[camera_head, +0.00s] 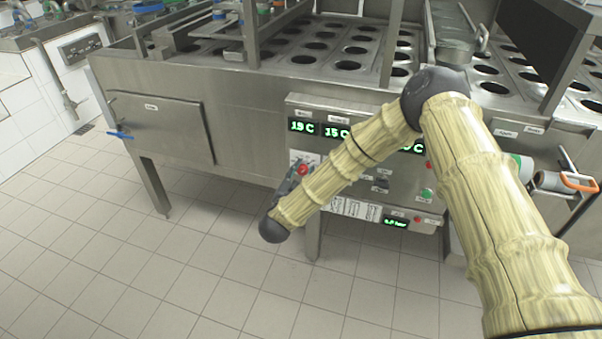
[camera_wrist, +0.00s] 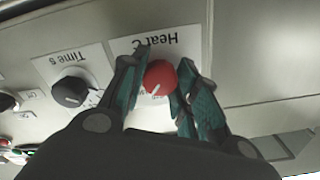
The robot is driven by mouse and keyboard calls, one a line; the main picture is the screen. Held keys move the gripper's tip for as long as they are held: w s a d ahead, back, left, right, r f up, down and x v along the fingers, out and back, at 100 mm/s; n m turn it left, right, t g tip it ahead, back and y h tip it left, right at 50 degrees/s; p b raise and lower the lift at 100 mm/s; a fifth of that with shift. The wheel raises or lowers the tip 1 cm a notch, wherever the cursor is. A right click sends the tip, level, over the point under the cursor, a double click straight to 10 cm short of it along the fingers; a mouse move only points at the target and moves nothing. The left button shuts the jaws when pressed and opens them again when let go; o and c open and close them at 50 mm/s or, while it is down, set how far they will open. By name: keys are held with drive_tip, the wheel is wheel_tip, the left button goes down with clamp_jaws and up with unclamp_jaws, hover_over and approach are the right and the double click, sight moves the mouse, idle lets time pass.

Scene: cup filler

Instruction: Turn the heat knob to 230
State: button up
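The red heat knob (camera_wrist: 160,78) with a white pointer line sits on a white card reading "Heat C" (camera_wrist: 165,42), which looks upside down in the wrist view. My gripper (camera_wrist: 162,74) has its teal fingers on both sides of the knob, and they appear closed against it. The pointer slants towards the lower left; no number scale is readable. In the head view the red knob (camera_head: 303,170) shows on the machine's control panel, with my gripper (camera_head: 296,177) small and partly hidden there.
A black knob (camera_wrist: 70,91) labelled "Time s" sits left of the heat knob in the wrist view. The steel machine (camera_head: 240,105) has cup holes on top and a blue-handled door (camera_head: 160,128). My arm hides part of the panel. The tiled floor in front is clear.

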drive_tip(key=shift+m, duration=0.4)
drive_tip(key=o, duration=1)
drive_tip(key=shift+o, duration=0.2)
drive_tip(key=v, duration=1.2)
